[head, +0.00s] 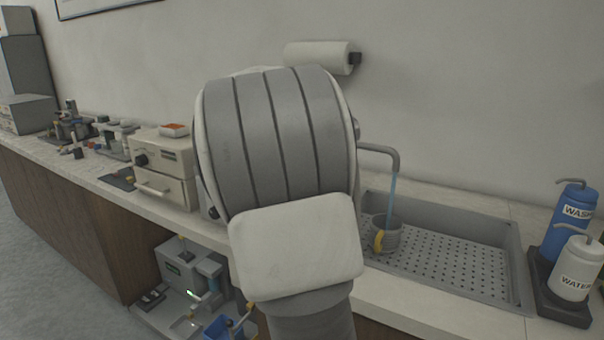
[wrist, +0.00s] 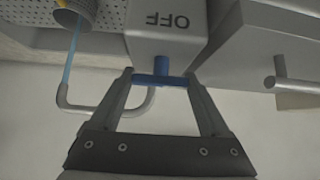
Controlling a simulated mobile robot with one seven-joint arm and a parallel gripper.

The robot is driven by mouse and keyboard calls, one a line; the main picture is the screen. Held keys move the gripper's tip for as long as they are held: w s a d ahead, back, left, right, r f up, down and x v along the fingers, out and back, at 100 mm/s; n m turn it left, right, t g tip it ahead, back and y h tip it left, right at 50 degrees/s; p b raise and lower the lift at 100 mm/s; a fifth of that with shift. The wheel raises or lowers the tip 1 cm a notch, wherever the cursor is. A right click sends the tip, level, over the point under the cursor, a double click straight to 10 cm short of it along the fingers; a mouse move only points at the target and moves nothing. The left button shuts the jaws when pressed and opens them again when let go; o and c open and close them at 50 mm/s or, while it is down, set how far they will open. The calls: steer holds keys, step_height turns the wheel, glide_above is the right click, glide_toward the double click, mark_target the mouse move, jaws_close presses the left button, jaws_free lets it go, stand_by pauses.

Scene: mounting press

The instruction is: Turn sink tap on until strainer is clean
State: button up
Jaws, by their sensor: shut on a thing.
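In the wrist view my gripper (wrist: 164,82) is shut on the blue tap handle (wrist: 163,66), with a finger at each end of its crossbar. The handle joins a grey housing (wrist: 150,43) whose OFF mark appears upside down. The grey spout (head: 381,149) shows in the head view, and a blue stream of water (head: 392,190) runs from it into the strainer (head: 391,238). The strainer is a grey cup with a yellow patch on its left side, standing in the sink (head: 455,255). My arm hides the gripper and handle in the head view.
A blue wash bottle (head: 568,222) and a white water bottle (head: 575,268) stand right of the sink. Left of my arm are a beige press unit (head: 163,165) and several small devices along the counter. A paper roll (head: 317,55) hangs on the wall.

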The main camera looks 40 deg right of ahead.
steer(key=shift+m, duration=0.3)
steer(key=o, duration=1.2)
steer(key=p+v, duration=0.1)
steer(key=v, duration=0.7)
steer(key=p+v, duration=0.1)
steer(key=v, duration=0.8)
steer(key=shift+w+a+r+p, duration=0.1)
steer(key=shift+w+a+p, duration=0.1)
steer(key=shift+a+p, duration=0.1)
steer(key=shift+d, duration=0.1)
steer(key=s+a+f+n+t+y+p, duration=0.1)
steer(key=s+a+f+n+y, duration=0.3)
steer(key=s+a+f+n, duration=0.5)
steer(key=s+a+f+n+t+y, duration=0.1)
steer(key=s+a+f+n+y, duration=0.4)
steer(key=s+a, duration=0.7)
steer(key=shift+h, duration=0.4)
steer(key=r+p, duration=0.4)
steer(key=p, duration=0.1)
steer(key=r+p, duration=0.4)
steer(key=d+r+p, duration=0.1)
steer(key=r+p, duration=0.4)
steer(key=shift+s+r+p, duration=0.1)
steer(key=shift+s+p, duration=0.2)
steer(key=shift+s, duration=0.05)
